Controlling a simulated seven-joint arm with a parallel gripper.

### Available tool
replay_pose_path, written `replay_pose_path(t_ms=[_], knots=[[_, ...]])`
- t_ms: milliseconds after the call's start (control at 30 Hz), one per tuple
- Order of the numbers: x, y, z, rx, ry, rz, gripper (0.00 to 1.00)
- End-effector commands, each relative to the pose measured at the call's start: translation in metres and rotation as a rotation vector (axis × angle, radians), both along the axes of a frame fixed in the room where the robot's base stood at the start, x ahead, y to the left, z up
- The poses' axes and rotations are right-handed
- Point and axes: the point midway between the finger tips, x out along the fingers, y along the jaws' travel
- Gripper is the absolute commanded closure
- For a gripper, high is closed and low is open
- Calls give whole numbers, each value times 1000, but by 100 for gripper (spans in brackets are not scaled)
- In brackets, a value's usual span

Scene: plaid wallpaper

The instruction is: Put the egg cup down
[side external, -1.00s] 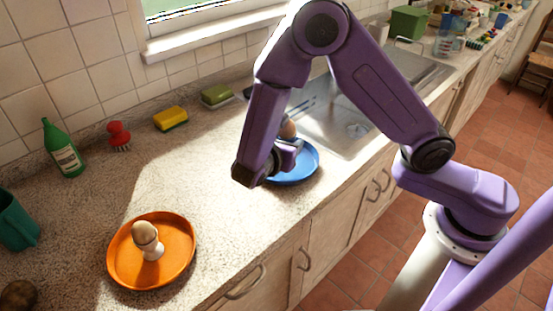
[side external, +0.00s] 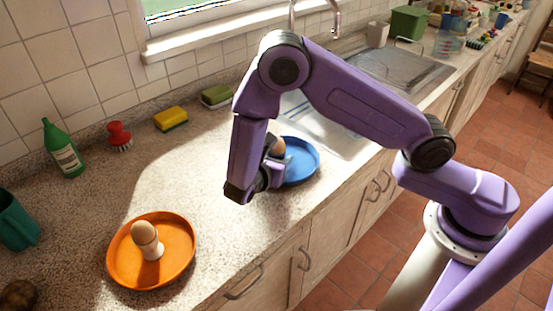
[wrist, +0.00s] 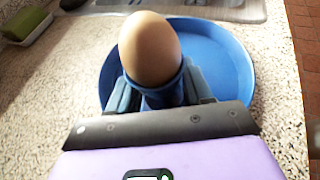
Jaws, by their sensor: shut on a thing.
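My gripper (wrist: 160,92) is shut on a blue egg cup (wrist: 163,97) with a brown egg (wrist: 150,48) upright in it. In the side view my gripper (side external: 274,172) is at the left edge of the blue plate (side external: 303,165), and the egg (side external: 277,146) shows just behind the arm. In the wrist view the blue plate (wrist: 232,75) lies behind and around the cup. The cup's foot is hidden, so I cannot tell whether it touches anything. A white egg cup (side external: 153,251) with another egg (side external: 144,233) stands on the orange plate (side external: 122,262).
The sink (side external: 335,132) lies beyond the blue plate. A yellow sponge (side external: 171,119), a green sponge (side external: 217,96), a red brush (side external: 119,136) and a green bottle (side external: 63,150) line the wall. The counter between the two plates is clear.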

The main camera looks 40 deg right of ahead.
Motion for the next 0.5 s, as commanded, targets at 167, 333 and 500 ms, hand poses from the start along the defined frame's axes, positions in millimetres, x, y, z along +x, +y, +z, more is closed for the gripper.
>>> replay_pose_path(t_ms=[167,333,500], knots=[[0,0,-3,0,0,0,44],[0,0,-3,0,0,0,24],[0,0,-3,0,0,0,24]])
